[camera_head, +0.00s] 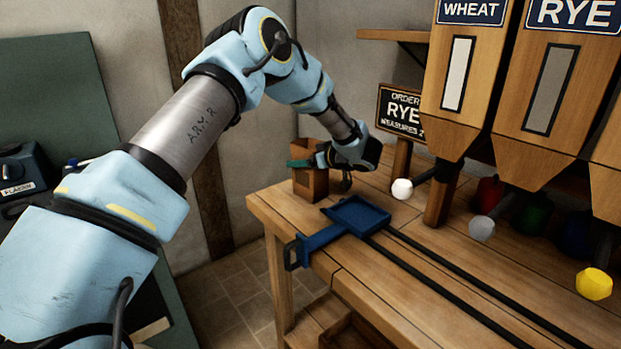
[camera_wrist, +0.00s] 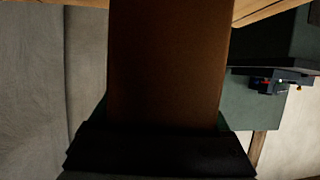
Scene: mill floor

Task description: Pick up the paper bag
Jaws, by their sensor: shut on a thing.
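The paper bag (camera_head: 310,186) is brown and upright at the far left corner of the wooden table. My gripper (camera_head: 308,163) is shut on it from the right side, with a green finger showing across the bag's upper part. In the wrist view the bag (camera_wrist: 168,65) fills the middle of the picture, between the fingers (camera_wrist: 165,130). The bag's bottom is at the tabletop; I cannot tell whether it touches or is just clear of it. Part of the bag is hidden behind my gripper.
A blue tray (camera_head: 358,214) on dark rails lies on the table (camera_head: 290,218) in front of the bag. To the right stand the wheat hopper (camera_head: 457,75) and rye hopper (camera_head: 545,90), with coloured knobs below. An order sign (camera_head: 402,112) stands behind my gripper.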

